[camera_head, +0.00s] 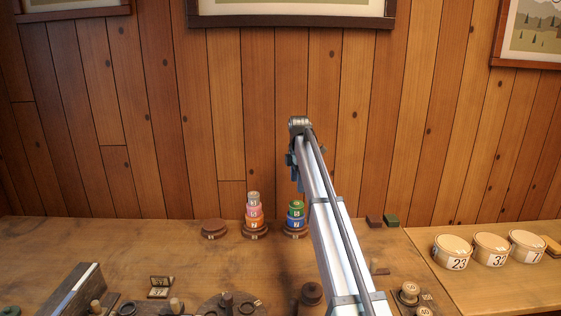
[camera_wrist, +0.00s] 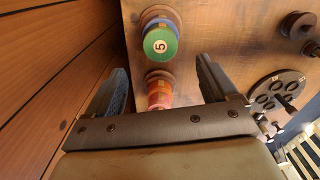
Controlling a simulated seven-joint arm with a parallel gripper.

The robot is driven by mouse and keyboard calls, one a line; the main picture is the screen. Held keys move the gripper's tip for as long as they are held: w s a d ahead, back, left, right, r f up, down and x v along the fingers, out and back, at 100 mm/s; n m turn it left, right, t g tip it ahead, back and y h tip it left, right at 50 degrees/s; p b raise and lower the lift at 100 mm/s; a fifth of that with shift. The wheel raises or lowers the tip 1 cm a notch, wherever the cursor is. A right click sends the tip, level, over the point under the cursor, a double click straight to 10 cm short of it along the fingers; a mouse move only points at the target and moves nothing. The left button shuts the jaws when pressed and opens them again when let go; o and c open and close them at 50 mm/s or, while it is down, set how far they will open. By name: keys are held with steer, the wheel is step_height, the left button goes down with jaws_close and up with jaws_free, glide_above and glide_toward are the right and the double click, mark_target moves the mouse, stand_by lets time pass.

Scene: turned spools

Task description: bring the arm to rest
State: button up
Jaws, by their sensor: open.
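My arm (camera_head: 335,220) reaches up and forward from the lower right in the head view, its wrist high in front of the wood wall. My gripper (camera_wrist: 160,80) is open in the wrist view, with its two dark fingers spread apart and nothing between them held. Beyond the fingers stands a stack with a green spool (camera_wrist: 160,43) marked 5 on top of a blue one. Next to it is a stack with orange and red spools (camera_wrist: 159,95), partly hidden by the gripper body. In the head view the green spool (camera_head: 296,208) sits on the blue one.
A stack of pink and orange spools (camera_head: 254,214) stands left of the green one, and an empty brown base (camera_head: 214,228) further left. Numbered round tubs (camera_head: 452,252) stand at the right. Tools and small parts crowd the front edge; the table's left middle is clear.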

mark_target(297, 203)
step_height(297, 203, down, 10)
steer(key=shift+f, duration=0.1)
stand_by(0.4)
steer(key=shift+r, duration=0.25)
